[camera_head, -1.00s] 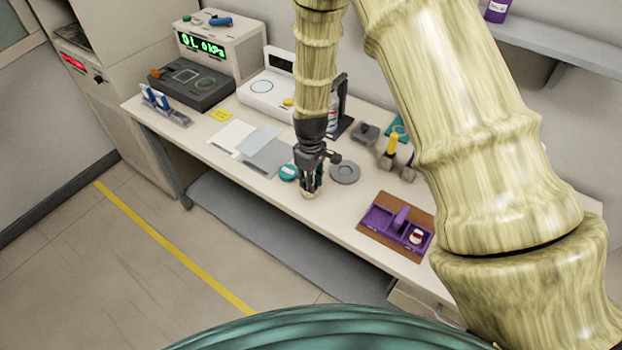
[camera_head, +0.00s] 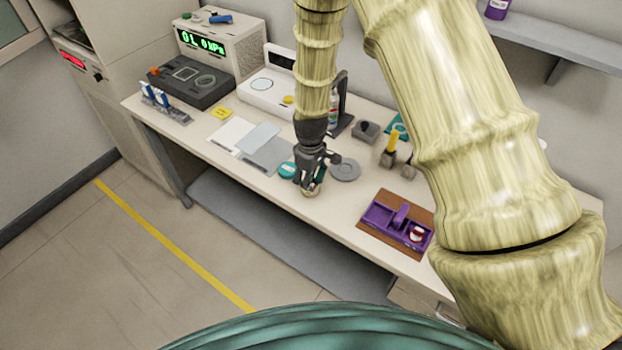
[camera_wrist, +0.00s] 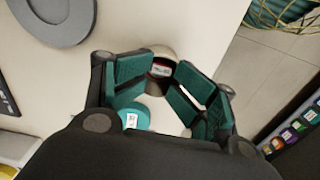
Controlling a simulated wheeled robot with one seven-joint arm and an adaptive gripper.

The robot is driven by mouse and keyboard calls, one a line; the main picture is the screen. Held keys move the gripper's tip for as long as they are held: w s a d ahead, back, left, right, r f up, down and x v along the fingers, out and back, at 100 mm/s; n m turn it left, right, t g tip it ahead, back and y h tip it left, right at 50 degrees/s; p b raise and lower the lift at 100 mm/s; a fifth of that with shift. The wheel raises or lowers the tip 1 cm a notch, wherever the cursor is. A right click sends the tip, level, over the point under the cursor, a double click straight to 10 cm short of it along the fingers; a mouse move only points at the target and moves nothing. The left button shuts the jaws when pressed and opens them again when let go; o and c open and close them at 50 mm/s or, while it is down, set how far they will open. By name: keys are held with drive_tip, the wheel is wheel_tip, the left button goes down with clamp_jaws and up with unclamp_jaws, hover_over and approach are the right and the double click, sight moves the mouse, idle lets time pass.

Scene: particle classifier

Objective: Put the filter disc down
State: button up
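My gripper (camera_head: 311,186) points down low over the front part of the bench, just left of the purple tray. In the wrist view, its teal-padded fingers (camera_wrist: 164,70) close in on a small round beige piece with a pale label, which I take to be the filter disc (camera_wrist: 163,66). Both fingertips appear to touch its sides. In the head view the disc (camera_head: 310,193) shows as a small pale round at the fingertips. I cannot tell whether its underside rests on the bench.
A teal round piece (camera_head: 287,170) lies close left of my gripper and a flat grey disc (camera_head: 345,169) close right. The purple tray (camera_head: 377,220) stands further right on a brown mat. Pale sheets (camera_head: 231,134) lie to the left. The bench's front edge is close.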

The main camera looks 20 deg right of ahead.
drive_tip(key=shift+w+r, duration=0.1)
drive_tip(key=shift+r, duration=0.65)
wheel_tip(320, 180, up, 12)
drive_tip(key=b, duration=0.3)
